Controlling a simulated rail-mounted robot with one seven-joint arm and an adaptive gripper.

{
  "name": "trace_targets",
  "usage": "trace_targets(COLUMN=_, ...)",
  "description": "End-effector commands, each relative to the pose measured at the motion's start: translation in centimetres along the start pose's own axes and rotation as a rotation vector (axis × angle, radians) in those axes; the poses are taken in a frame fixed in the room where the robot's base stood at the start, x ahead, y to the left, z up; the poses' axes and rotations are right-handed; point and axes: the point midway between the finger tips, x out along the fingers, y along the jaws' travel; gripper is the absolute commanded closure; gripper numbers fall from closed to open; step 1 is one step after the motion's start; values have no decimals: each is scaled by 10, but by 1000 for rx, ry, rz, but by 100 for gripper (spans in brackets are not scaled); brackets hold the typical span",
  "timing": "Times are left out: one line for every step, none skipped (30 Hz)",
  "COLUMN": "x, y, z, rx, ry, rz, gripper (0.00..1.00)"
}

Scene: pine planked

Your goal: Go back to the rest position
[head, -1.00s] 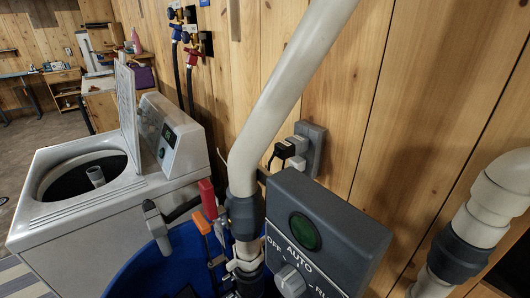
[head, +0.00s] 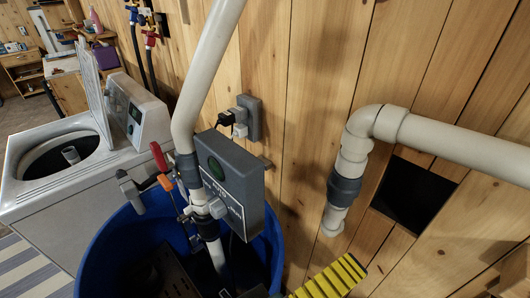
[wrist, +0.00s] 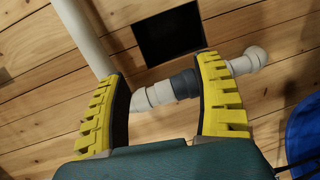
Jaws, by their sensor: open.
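My gripper (wrist: 164,70) is open in the wrist view, with its two yellow ribbed fingers well apart and nothing held between them. A white pipe with a grey coupling (wrist: 184,84) shows beyond and between the fingers, in front of the plank wall. In the head view, a yellow ribbed part of my gripper (head: 332,277) shows at the bottom edge, right of the blue tub; the rest of it is out of frame.
A white washer (head: 60,205) stands left.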

Motion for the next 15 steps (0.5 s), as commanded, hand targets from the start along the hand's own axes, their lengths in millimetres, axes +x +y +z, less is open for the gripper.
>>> trace_targets(x=21, y=22, z=8, rx=98, ry=25, rz=-21, gripper=32)
trace_targets(x=33, y=29, z=9, rx=165, ry=57, rz=-36, gripper=32)
trace_targets(x=47, y=40, z=10, rx=266, ry=109, rz=-52, gripper=32)
trace_targets(x=56, y=49, z=10, rx=351, ry=157, rz=-63, gripper=32)
trace_targets(x=63, y=60, z=9, rx=440, ry=213, rz=-73, gripper=32)
trace_targets(x=70, y=74, z=6, rx=567, ry=298, rz=-87, gripper=32)
trace_targets(x=71, y=87, z=2, rx=666, ry=372, rz=-99, gripper=32)
trace_targets(x=69, y=99, z=-3, rx=764, ry=452, rz=-114, gripper=32)
trace_targets(x=62, y=114, z=-11, rx=891, ry=566, rz=-140, gripper=32)
trace_targets(x=54, y=124, z=-19, rx=980, ry=654, rz=-168, gripper=32)
trace_targets(x=42, y=132, z=-27, rx=1062, ry=743, rz=-202, gripper=32)
trace_targets(x=24, y=139, z=-39, rx=1161, ry=856, rz=-261, gripper=32)
trace_targets(x=11, y=146, z=-45, rx=1228, ry=929, rz=-305, gripper=32)
trace_targets(x=0, y=152, z=-49, rx=1290, ry=993, rz=-346, gripper=32)
trace_targets(x=-13, y=161, z=-54, rx=1364, ry=1063, rz=-397, gripper=32)
